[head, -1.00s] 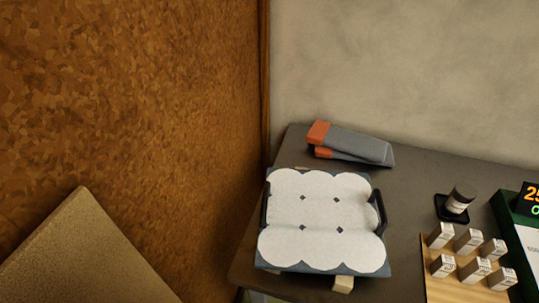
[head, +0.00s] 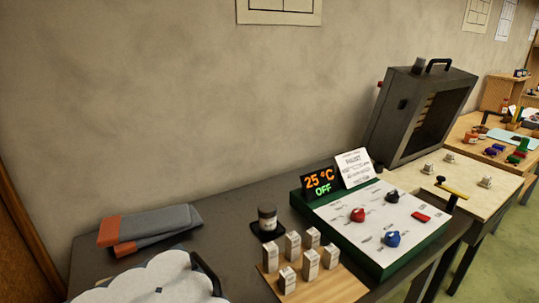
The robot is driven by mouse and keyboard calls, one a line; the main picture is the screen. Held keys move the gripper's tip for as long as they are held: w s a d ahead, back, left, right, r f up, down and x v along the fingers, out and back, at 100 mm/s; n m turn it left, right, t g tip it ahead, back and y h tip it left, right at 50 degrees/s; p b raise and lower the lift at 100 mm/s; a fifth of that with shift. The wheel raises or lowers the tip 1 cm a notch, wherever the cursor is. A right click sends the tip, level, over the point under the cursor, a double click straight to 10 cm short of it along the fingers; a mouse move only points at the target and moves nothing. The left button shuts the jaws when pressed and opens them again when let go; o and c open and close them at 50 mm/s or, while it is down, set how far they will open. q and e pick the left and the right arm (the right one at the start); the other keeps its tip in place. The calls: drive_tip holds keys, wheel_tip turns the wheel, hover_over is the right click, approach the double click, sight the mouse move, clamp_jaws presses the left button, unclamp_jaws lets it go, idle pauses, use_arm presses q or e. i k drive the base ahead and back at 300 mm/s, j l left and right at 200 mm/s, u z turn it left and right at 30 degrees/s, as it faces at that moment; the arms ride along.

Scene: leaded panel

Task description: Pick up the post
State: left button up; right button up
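No single object is marked as the post, and I cannot tell which one is meant. Several small upright pale blocks with printed labels, one of them a front block (head: 310,265), stand on a wooden board (head: 335,287) at the lower middle of the head view. Several short metallic pieces, one of them a small stub (head: 485,181), stand on a pale bench (head: 452,172) at the right. Neither of my grippers is in view.
Grey-orange pieces (head: 150,226) and a scalloped white pad (head: 160,280) lie left. A dark cabinet (head: 400,110) stands behind.

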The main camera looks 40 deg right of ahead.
sight(486, 180)
drive_tip(key=z, duration=2.75)
drive_tip(key=i+l+u, duration=0.25)
drive_tip(key=i+u, duration=0.15)
drive_tip(key=i+l+u, duration=0.35)
drive_tip(key=i+l, duration=0.1)
drive_tip(key=i, duration=0.05)
